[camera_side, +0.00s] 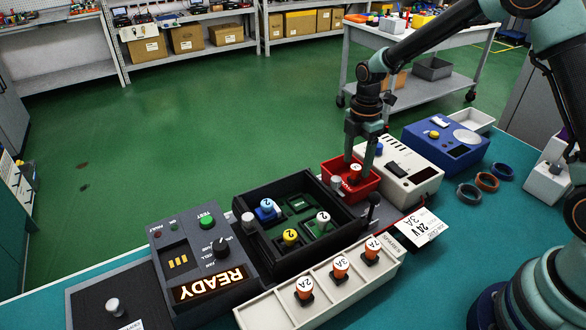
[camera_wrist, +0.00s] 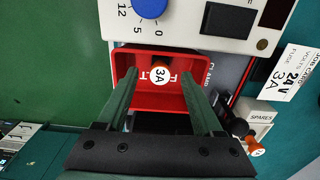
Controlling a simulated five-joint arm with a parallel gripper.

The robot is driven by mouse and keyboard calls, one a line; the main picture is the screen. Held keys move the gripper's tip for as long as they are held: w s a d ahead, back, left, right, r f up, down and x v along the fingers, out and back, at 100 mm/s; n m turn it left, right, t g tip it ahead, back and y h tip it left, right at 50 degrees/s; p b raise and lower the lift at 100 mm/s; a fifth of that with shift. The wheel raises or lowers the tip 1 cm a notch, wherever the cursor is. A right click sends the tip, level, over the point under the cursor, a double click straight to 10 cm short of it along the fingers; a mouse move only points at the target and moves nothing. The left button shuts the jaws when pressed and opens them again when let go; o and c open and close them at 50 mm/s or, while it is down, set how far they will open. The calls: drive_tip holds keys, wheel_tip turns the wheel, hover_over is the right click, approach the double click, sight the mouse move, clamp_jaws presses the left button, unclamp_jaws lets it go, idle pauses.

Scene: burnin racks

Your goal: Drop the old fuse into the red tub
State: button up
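The red tub (camera_side: 369,187) stands between the black burn-in rack and the white meter box; it also fills the middle of the wrist view (camera_wrist: 188,103). An orange fuse with a white cap marked 3A (camera_wrist: 160,75) shows inside the tub's outline, and also in the side view (camera_side: 355,170). My gripper (camera_side: 359,160) is over the tub, pointing down. Its fingers are apart, with visible gaps on both sides of the fuse cap. The fuse's lower end is hidden, so I cannot tell whether it rests on the tub floor.
The black rack (camera_side: 262,265) holds several capped parts. A pale spares tray (camera_side: 262,312) with three orange fuses stands in front. A READY panel (camera_side: 205,265) is at left. A card reading 24V 3A (camera_side: 421,227) lies right of the tub. A black lever (camera_side: 373,203) stands near the tub.

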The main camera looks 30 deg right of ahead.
wheel_tip(320, 180, up, 12)
idle(0.7)
drive_tip(key=shift+r, duration=0.1)
drive_tip(key=s+r+m+t, duration=0.2)
drive_tip(key=s+r+m, duration=0.1)
drive_tip(key=s+m, duration=0.5)
drive_tip(key=s+r+m+t, duration=0.3)
drive_tip(key=s+r+m, duration=0.1)
drive_tip(key=s+m, duration=0.4)
drive_tip(key=shift+s+m+t, duration=0.3)
drive_tip(key=shift+s+m, duration=0.05)
drive_tip(key=shift+m, duration=0.65)
drive_tip(key=shift+a, duration=0.1)
